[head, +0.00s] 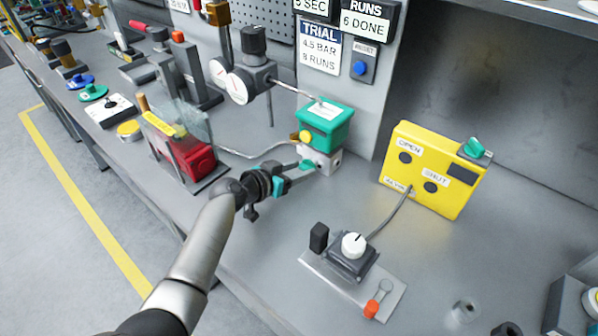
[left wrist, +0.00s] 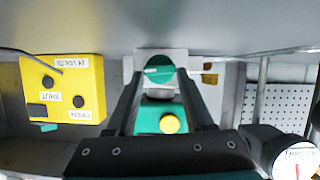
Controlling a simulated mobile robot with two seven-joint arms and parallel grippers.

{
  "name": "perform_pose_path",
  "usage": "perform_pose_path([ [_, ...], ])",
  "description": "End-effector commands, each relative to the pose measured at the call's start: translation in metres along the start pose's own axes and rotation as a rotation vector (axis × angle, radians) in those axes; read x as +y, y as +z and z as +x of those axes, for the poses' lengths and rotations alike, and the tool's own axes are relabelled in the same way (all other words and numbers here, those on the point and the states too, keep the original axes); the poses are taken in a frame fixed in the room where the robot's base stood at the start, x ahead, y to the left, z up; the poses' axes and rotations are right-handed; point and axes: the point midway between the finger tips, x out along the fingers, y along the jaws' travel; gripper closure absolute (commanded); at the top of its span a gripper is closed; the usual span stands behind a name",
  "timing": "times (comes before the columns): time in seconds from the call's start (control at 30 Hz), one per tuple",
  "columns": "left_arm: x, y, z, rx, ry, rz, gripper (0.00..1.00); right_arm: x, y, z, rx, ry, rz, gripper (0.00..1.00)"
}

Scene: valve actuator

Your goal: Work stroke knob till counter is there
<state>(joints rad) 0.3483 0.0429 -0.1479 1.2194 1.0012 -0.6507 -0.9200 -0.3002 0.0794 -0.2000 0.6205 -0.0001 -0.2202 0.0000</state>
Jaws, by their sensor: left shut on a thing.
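The green actuator box (head: 324,125) with a yellow button sits on a pale valve block (head: 324,162). A round green knob (left wrist: 158,68) with a pale line across it sits on the block's front. My left gripper (head: 300,170) is shut on this knob, with a finger on each side in the left wrist view. The gripper partly hides the knob in the head view. The counter sign (head: 365,22) reads "RUNS 6 DONE". The card (head: 319,48) beside it reads "TRIAL 4.5 BAR 8 RUNS". My right gripper is not in view.
A blue button (head: 360,68) is under the counter. A yellow box (head: 434,170) marked OPEN and SHUT stands right of the valve. A white knob (head: 353,244) on a dark base is nearer. Gauges (head: 232,82) and a red device (head: 190,155) stand left.

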Motion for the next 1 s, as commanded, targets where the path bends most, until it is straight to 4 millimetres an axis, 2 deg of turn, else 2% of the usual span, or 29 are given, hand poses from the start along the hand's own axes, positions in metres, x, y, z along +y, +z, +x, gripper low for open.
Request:
perform_pose_path([
  [0.5, -0.007, 0.004, 0.002, -0.001, 0.142, -0.341, 1.0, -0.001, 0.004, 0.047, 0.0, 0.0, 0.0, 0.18],
  [0.73, -0.008, 0.004, 0.002, -0.002, 0.182, -0.44, 1.0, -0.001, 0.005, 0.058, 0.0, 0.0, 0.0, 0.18],
  [1.0, -0.008, 0.003, 0.001, -0.002, 0.2, -0.484, 1.0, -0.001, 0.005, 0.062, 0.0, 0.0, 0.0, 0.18],
])
